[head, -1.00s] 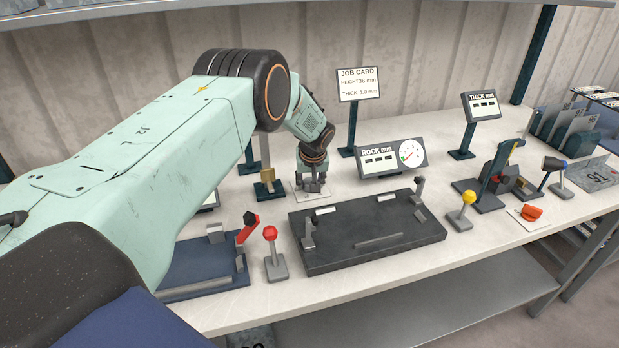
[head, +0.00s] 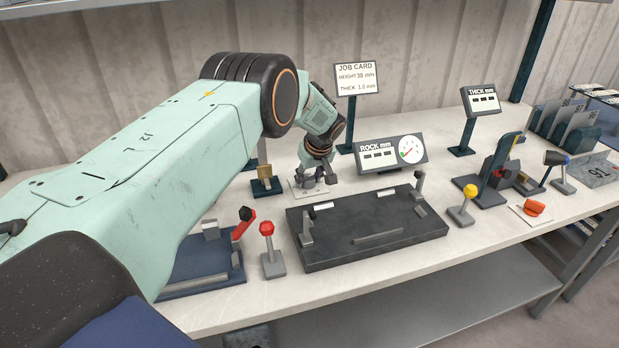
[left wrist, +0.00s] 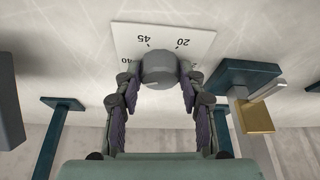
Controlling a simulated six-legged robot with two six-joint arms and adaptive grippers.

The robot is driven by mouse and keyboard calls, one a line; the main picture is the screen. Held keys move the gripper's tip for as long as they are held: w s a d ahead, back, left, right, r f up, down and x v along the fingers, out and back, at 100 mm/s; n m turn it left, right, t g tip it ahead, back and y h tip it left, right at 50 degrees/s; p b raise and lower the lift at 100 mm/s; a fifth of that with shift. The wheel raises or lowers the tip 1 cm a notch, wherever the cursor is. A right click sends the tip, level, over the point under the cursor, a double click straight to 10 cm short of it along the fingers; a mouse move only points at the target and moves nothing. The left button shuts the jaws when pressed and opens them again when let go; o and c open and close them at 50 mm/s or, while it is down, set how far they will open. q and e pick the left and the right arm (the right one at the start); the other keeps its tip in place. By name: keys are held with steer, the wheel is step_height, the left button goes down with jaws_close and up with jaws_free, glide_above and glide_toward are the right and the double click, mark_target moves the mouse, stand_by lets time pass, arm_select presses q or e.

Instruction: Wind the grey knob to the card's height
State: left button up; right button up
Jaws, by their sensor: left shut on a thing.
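The grey knob (left wrist: 159,69) is a round cap on a white dial plate (left wrist: 205,45), with 45, 20 and 40 legible in the left wrist view. My left gripper (left wrist: 159,82) has one finger on each side of the knob and is shut on it. In the head view my left gripper (head: 318,180) is low over the dial plate (head: 298,189), largely covering the knob; no pointer mark is clear. The job card (head: 358,79) reads height 38 mm, thick 1.0 mm. My right gripper is not in view.
The dark bed (head: 365,250) with small levers lies in front of the dial. The ROCK mm gauge (head: 391,154) stands right of it. A brass-coloured block on a post (head: 263,172) is close on the left. Red (head: 267,230) and yellow (head: 469,191) knobbed levers stand nearer the front.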

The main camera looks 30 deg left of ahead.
arm_select(q)
steer(key=shift+w+a+r, duration=0.2)
steer(key=shift+w+r, duration=0.05)
steer(key=shift+r, duration=0.1)
steer(key=o, duration=0.8)
steer(key=shift+c, duration=0.2)
steer(key=o, duration=0.4)
steer(key=shift+s+f, duration=0.1)
steer(key=shift+f, duration=0.2)
steer(key=shift+d, duration=0.1)
steer(key=shift+s+r, duration=0.1)
steer(key=shift+r, duration=0.1)
steer(key=v, duration=1.1)
steer(key=shift+s+r, duration=0.1)
steer(key=shift+r, duration=0.15)
steer(key=shift+d, duration=0.15)
steer(key=shift+r, duration=0.15)
